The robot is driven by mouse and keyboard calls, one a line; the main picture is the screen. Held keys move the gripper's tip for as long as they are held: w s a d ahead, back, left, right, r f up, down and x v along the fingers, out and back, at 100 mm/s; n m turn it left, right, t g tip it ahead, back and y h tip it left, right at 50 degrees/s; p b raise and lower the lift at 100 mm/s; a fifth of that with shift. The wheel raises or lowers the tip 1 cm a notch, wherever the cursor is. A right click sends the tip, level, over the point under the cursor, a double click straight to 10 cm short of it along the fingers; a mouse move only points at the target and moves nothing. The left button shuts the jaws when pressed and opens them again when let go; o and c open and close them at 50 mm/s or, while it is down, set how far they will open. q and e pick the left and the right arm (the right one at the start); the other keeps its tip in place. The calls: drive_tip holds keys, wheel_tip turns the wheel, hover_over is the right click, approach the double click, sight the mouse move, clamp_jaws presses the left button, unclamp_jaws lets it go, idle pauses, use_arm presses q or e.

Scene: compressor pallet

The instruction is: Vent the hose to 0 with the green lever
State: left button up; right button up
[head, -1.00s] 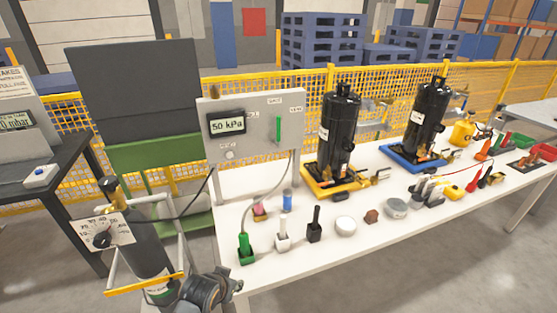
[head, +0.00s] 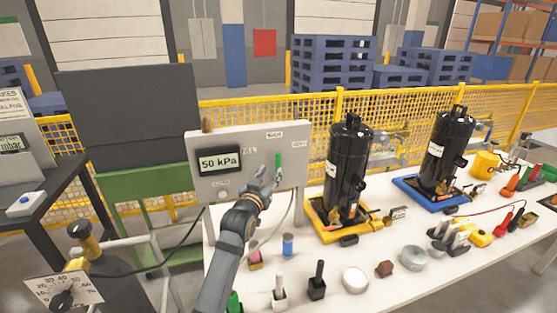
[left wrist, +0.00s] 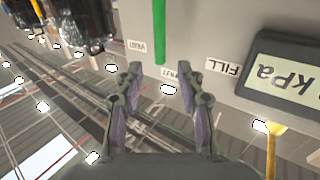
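The green lever (head: 278,162) stands upright on the face of the grey panel (head: 298,150). It also shows in the left wrist view (left wrist: 160,30), inverted, with a VENT label (left wrist: 138,46) beside it and a FILL label (left wrist: 223,65) farther right. The panel's display (head: 219,161) reads 50 kPa. My left gripper (head: 269,178) is in front of the panel, just below and left of the lever in the head view. Its fingers (left wrist: 163,76) are apart and empty, short of the lever. The hose (head: 287,215) hangs from the panel. My right gripper is out of view.
A black tank on a yellow base (head: 322,228) stands right of the panel. A blue can (head: 288,245), several plugs and a white round lid (head: 355,280) lie on the white table (head: 415,300). A gas cylinder with a dial (head: 65,292) stands at left.

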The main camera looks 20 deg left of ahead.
sight(278, 162)
use_arm(q)
drive_tip(key=w, duration=0.4)
drive_tip(key=shift+w+p, duration=0.25)
drive_tip(key=shift+p, duration=0.15)
drive_tip(key=w, duration=0.3)
drive_tip(key=shift+w+f, duration=0.2)
drive_tip(key=shift+w, duration=0.75)
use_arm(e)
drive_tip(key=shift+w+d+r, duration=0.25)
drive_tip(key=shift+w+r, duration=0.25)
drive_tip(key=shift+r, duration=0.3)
use_arm(q)
drive_tip(key=shift+c, duration=0.3)
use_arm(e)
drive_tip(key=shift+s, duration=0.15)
use_arm(q)
drive_tip(key=c, duration=0.7)
clamp_jaws()
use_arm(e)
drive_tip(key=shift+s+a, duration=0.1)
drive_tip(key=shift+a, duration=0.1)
use_arm(q)
drive_tip(key=shift+f+p, duration=0.1)
drive_tip(key=shift+p, duration=0.2)
